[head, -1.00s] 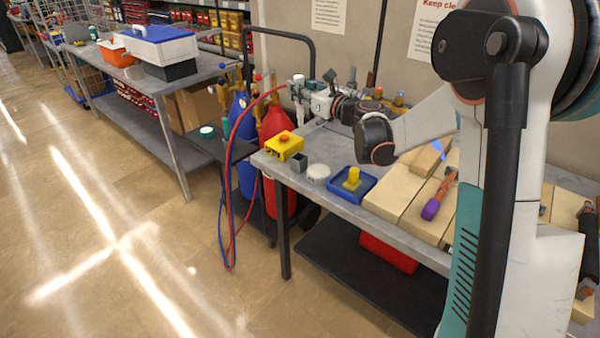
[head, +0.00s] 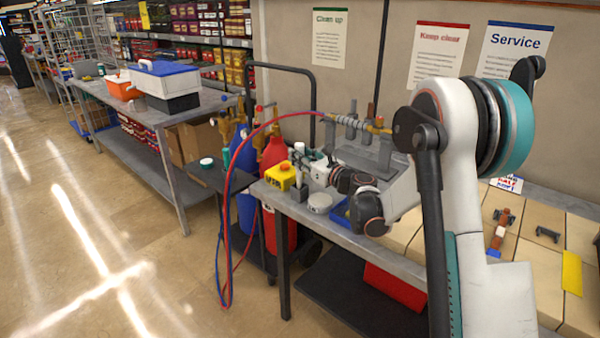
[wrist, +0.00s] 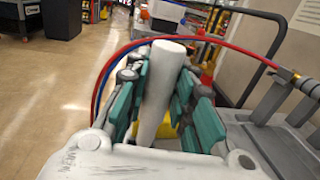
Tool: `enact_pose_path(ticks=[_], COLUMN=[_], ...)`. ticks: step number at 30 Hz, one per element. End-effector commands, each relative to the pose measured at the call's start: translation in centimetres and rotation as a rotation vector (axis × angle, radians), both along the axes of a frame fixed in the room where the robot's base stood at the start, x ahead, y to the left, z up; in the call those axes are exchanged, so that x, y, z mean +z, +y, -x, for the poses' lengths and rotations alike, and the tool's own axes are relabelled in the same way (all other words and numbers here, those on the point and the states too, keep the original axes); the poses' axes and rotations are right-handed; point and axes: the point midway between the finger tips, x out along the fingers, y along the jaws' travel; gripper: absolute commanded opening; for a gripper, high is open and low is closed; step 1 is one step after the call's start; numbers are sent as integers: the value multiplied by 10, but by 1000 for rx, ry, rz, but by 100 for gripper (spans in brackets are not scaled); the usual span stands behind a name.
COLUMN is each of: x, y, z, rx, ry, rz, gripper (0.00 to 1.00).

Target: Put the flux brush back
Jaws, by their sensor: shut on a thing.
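My gripper (head: 312,167) is over the near left corner of the workbench in the head view. In the wrist view its teal finger pads (wrist: 164,88) are closed on both sides of a pale grey-white cylinder (wrist: 158,92), which appears to be the flux brush's handle. In the head view the light handle (head: 299,149) stands roughly upright at the fingers, just above a small dark square cup (head: 299,192). I cannot tell whether its lower end is inside the cup. The bristles are hidden.
A blue tray (head: 340,215) is mostly hidden by my arm. Red and blue hoses (head: 229,200) hang past the bench's left end.

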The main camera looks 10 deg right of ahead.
Motion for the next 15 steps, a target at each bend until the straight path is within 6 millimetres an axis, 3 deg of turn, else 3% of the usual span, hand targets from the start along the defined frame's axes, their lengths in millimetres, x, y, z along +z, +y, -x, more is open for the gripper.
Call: enact_pose_path(ticks=[10,15], x=[-41,-43], y=[0,0], z=[0,0], rx=[0,0], ry=[0,0], rz=[0,0], gripper=[0,0])
